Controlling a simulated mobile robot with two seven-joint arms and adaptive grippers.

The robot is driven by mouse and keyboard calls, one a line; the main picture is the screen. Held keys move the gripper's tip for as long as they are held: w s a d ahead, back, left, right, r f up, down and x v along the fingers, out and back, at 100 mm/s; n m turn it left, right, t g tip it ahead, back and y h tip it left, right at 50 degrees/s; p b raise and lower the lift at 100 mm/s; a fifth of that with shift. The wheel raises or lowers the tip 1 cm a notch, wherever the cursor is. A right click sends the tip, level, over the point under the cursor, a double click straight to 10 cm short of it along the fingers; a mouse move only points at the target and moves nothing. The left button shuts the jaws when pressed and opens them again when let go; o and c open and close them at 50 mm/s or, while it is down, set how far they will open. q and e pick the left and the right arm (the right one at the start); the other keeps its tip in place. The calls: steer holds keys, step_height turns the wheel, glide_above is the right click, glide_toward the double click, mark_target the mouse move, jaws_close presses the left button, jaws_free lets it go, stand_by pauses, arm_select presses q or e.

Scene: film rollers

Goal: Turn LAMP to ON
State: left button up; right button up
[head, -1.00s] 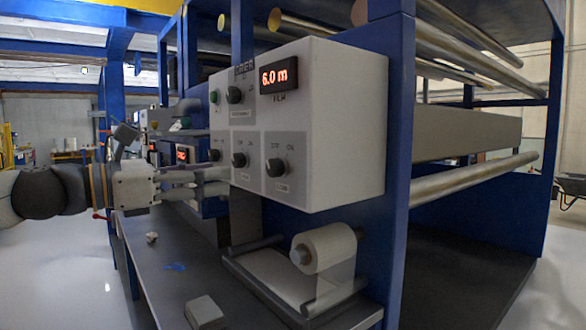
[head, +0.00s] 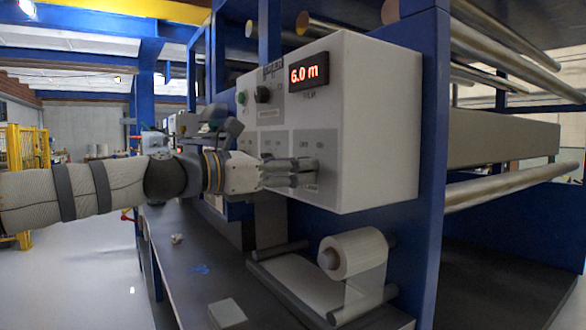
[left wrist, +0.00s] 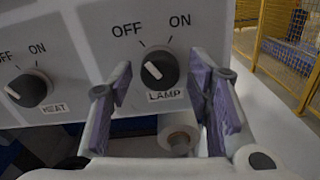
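The white control box (head: 375,140) carries the black LAMP knob (left wrist: 160,70) at its lower right. In the left wrist view the knob's white pointer line tilts up and left, toward the OFF label; ON is printed to its upper right. My left gripper (head: 306,172) is at the panel in front of the LAMP knob. In the left wrist view its two purple-padded fingers (left wrist: 162,88) are spread to either side of the knob, with visible gaps; I cannot tell how close the tips are in depth. In the head view the fingers mostly hide the knob. My right gripper is not in view.
The HEAT knob (left wrist: 30,88) sits left of LAMP, its pointer toward OFF. A red display (head: 309,74) reads 6.0 m above. A white film roll (head: 352,255) hangs below the box. A grey block (head: 228,314) lies on the dark table (head: 190,270).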

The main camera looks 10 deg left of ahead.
arm_select(q)
steer(key=c, duration=0.8)
steer(key=shift+o, duration=0.2)
steer(key=shift+m, duration=0.3)
steer(key=m, duration=1.1)
steer(key=shift+f, duration=0.1)
steer(key=shift+m, duration=0.3)
